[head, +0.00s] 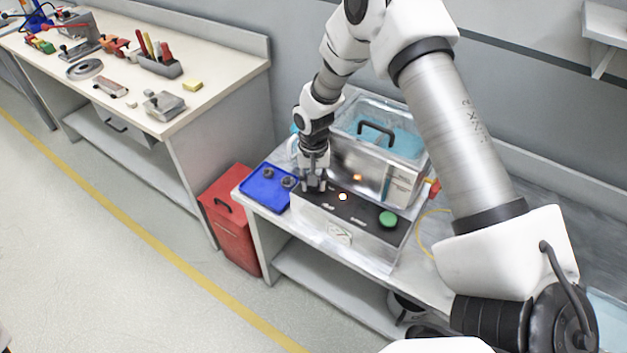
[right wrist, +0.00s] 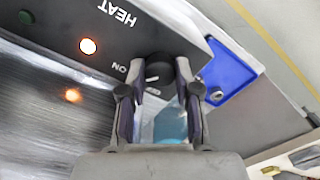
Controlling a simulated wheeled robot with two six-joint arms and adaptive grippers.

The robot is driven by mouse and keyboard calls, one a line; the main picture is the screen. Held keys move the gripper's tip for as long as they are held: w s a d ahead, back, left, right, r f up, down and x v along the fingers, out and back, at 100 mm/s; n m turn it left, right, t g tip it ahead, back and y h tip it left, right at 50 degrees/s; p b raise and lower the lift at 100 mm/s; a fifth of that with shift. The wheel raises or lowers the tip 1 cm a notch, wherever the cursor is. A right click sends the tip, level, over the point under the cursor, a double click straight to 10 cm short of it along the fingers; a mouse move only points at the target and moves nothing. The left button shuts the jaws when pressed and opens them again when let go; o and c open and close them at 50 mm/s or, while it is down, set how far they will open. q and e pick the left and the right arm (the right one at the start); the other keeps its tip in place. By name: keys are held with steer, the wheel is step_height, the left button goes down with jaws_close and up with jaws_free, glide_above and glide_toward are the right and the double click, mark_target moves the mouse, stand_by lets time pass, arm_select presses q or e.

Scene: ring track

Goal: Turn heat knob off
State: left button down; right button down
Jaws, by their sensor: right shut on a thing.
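The heat knob (right wrist: 157,72) is small, round and black, with a white mark that lies roughly toward the ON label on its left in the right wrist view. My right gripper (right wrist: 162,86) is shut on it, one finger on each side. In the head view my right gripper (head: 315,185) points down at the left end of the black control panel (head: 365,211) and hides the knob. An indicator lamp (head: 343,197) glows on the panel; this lamp (right wrist: 88,46) also shows lit near the HEAT lettering in the right wrist view. My left gripper is not in view.
A metal tank with a clear lid (head: 383,113) stands right behind the panel. A green button (head: 388,219) is at the panel's right. A blue tray (head: 263,198) with dark round parts is to the left. A red box (head: 228,232) stands on the floor beside the bench.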

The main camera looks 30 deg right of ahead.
steer(key=n, duration=0.6)
steer(key=shift+f, duration=0.1)
steer(key=n, duration=0.6)
stand_by(0.4)
steer(key=c, duration=1)
jaws_free()
steer(key=shift+c, duration=0.2)
steer(key=shift+o, duration=1.1)
steer(key=shift+w+a+f, duration=0.1)
steer(key=shift+w, duration=0.05)
